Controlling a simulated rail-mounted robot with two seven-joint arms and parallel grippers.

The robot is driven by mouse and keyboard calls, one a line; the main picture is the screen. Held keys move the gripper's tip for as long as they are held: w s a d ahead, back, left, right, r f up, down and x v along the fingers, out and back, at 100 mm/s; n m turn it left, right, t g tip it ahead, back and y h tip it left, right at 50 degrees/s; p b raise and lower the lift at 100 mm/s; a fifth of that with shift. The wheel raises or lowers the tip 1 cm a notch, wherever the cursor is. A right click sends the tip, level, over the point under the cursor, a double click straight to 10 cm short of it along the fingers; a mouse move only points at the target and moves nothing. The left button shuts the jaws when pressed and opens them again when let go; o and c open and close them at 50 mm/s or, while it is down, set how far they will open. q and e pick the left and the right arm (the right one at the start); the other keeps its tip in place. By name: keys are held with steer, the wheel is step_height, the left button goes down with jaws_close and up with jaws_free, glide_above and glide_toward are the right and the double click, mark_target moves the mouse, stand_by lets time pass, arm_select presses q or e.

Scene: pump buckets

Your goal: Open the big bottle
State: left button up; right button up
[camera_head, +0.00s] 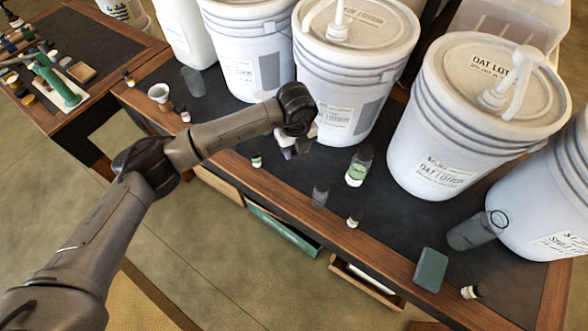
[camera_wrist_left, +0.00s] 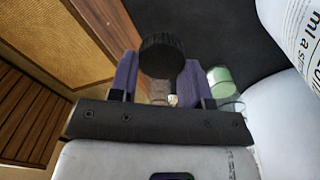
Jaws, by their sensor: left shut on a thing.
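My left gripper (camera_head: 297,147) is over the front part of the dark table mat, below the middle white bucket. In the left wrist view, its purple fingers (camera_wrist_left: 158,75) are shut on a round black cap (camera_wrist_left: 160,55). No bottle body shows clearly under the cap. A clear bottle with a green-and-white label (camera_head: 357,170) stands upright on the mat, just right of the gripper and apart from it. A greenish bottle (camera_wrist_left: 220,82) shows behind the right finger in the wrist view. Whether the clear bottle has a cap is hard to tell.
White pump buckets (camera_head: 357,90) line the back. A small green bottle (camera_head: 257,160), a dark clear container (camera_head: 320,193), a small white-labelled bottle (camera_head: 353,221) and a green block (camera_head: 430,270) stand near the front edge. Drawers beneath are partly open.

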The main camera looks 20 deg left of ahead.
mark_target(295, 172)
arm_select(q)
steer(key=shift+f+n, duration=0.3)
step_height(295, 172, down, 10)
steer(key=shift+r+b, duration=0.25)
steer(key=shift+b, duration=0.45)
steer(key=shift+f, duration=0.2)
steer(key=o, duration=1)
steer(key=shift+r, duration=0.1)
